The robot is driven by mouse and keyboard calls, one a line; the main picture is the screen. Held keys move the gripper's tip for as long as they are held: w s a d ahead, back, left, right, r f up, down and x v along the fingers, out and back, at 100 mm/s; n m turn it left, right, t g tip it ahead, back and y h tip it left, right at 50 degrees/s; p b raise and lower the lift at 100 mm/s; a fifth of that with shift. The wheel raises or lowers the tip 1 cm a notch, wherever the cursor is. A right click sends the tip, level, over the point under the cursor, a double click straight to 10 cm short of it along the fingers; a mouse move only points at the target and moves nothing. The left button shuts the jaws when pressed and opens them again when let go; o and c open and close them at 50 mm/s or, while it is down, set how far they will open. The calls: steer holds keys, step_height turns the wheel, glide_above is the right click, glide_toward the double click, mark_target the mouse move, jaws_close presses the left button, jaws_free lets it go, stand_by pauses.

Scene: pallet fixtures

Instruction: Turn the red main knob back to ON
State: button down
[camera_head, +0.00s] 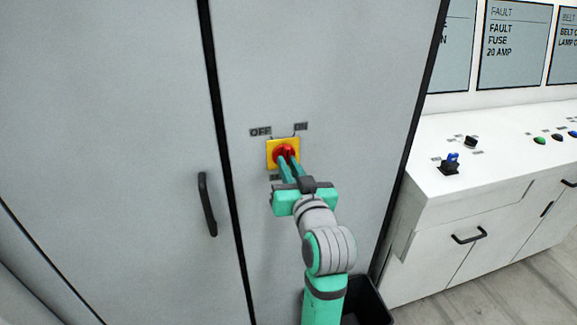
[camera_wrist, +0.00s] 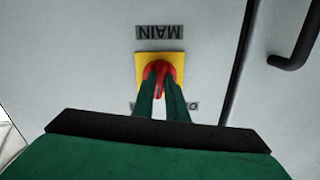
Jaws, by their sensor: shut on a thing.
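The red main knob (camera_head: 281,152) sits on a yellow square plate (camera_head: 271,145) on the grey cabinet door. An OFF label (camera_head: 260,132) is at the plate's upper left and an ON label (camera_head: 301,126) at its upper right. My gripper (camera_head: 288,160) reaches the knob from below right, its two green fingers shut on the knob's grip. In the wrist view the knob (camera_wrist: 158,68) shows between and above the fingertips, and the MAIN label (camera_wrist: 160,32) appears upside down. The fingers partly hide the knob, so its exact angle is hard to tell.
A black door handle (camera_head: 207,204) is left of the knob, past a dark door seam. A white console (camera_head: 500,150) with small switches and buttons stands at the right, below display panels (camera_head: 514,45). A dark bin (camera_head: 366,302) stands on the floor by my arm.

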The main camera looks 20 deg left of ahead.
steer(key=shift+r+m, duration=0.1)
steer(key=shift+m, duration=1.9)
steer(key=c, duration=1.8)
jaws_free()
steer(key=shift+o, duration=0.2)
steer(key=v, duration=1)
steer(key=shift+s+d, duration=0.3)
